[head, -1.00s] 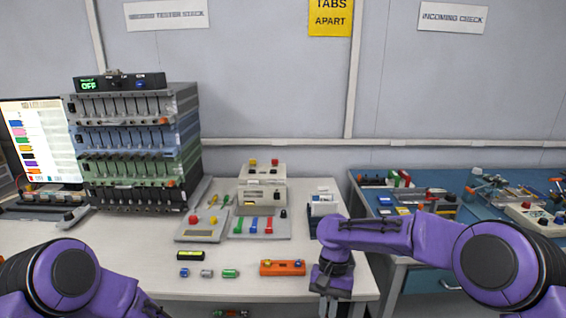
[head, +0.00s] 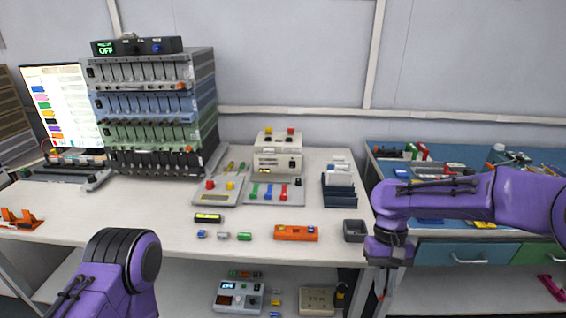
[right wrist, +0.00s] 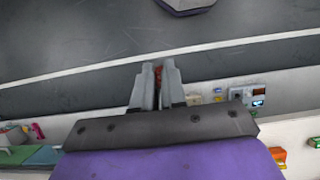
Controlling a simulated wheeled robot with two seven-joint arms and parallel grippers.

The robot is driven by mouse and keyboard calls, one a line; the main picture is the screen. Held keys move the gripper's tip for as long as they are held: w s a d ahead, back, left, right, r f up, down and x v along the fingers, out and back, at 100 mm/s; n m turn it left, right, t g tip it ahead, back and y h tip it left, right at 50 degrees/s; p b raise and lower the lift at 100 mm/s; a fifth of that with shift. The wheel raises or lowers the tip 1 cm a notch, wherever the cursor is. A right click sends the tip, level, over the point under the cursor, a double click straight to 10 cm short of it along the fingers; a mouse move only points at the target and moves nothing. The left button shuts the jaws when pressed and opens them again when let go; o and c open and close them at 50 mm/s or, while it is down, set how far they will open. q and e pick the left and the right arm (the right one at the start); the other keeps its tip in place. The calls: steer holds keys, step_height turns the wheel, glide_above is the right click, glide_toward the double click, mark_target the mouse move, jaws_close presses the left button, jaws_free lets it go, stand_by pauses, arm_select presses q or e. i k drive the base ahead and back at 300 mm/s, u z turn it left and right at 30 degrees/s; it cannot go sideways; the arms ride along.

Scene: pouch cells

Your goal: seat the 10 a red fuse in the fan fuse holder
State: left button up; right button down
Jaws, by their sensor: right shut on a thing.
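My right gripper (head: 381,290) points down in front of the table's right front corner. A small red piece shows between its fingertips; in the right wrist view the fingers (right wrist: 158,88) are closed on this red piece (right wrist: 159,72), mostly hidden by them. It is probably the red fuse, but its marking cannot be read. I cannot tell for sure which thing is the fan fuse holder. An orange block (head: 296,233) with small parts on top lies near the table's front edge. My left arm shows at lower left, but its gripper is out of view.
Small blue, grey and green cylinders (head: 244,237) lie left of the orange block. A dark grey bin (head: 354,237) stands to its right. A lower shelf holds a device with a lit display (head: 238,297) and a beige box (head: 317,299). A cell rack (head: 150,115) stands behind.

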mark_target(268, 140)
steer(key=k, duration=0.35)
steer(key=z, duration=0.45)
steer(key=i, duration=1.4)
steer(key=u, duration=1.7)
steer(key=i, duration=0.45)
steer(key=u, duration=0.45)
